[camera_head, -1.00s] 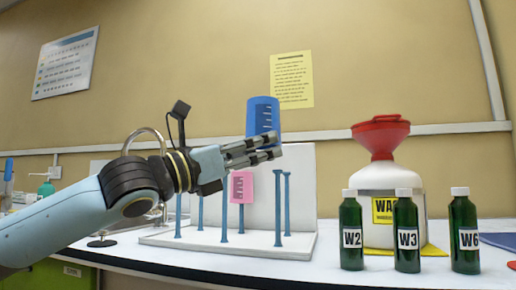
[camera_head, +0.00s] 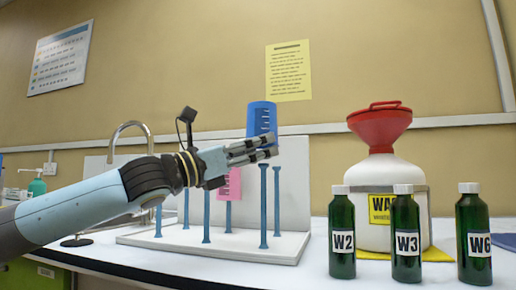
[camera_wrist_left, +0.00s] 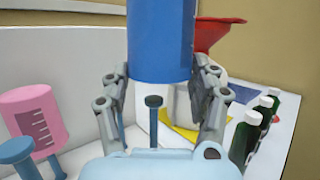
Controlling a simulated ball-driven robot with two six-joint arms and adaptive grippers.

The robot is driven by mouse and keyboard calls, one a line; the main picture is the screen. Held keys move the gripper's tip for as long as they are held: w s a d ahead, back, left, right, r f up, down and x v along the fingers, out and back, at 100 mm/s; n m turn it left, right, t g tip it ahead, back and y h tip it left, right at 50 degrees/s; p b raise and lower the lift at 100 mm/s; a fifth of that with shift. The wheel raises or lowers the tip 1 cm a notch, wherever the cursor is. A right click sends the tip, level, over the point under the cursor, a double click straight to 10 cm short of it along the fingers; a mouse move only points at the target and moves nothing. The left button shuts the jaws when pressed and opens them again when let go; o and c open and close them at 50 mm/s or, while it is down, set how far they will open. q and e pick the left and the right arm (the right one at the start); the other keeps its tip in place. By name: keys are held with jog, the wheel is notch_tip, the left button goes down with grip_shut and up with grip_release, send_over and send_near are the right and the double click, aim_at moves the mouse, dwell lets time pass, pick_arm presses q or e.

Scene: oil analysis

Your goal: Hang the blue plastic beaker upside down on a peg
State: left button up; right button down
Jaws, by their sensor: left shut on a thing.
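The blue plastic beaker (camera_head: 261,116) is held in my left gripper (camera_head: 263,148), its axis about vertical. In the left wrist view the beaker (camera_wrist_left: 161,38) sits between the two fingers (camera_wrist_left: 160,92), which are shut on it. Its lower edge is above a blue peg (camera_wrist_left: 153,118), with a visible gap in that view. In the head view the beaker is above the front right pegs (camera_head: 264,205) of the white rack (camera_head: 215,247). The fingers hide the beaker's lower part there. I cannot clearly tell which end is up. My right gripper is not in view.
A pink beaker (camera_head: 229,184) hangs on the rack, partly behind my gripper. A white waste container (camera_head: 384,172) with a red funnel (camera_head: 380,126) stands right of the rack. Several green bottles (camera_head: 342,240) stand in front of it. A tap (camera_head: 130,128) is behind my arm.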

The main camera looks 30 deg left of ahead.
pick_arm(q)
jog(key=shift+w+a+b, duration=0.1)
jog(key=shift+w+b, duration=0.2)
jog(key=shift+w, duration=0.2)
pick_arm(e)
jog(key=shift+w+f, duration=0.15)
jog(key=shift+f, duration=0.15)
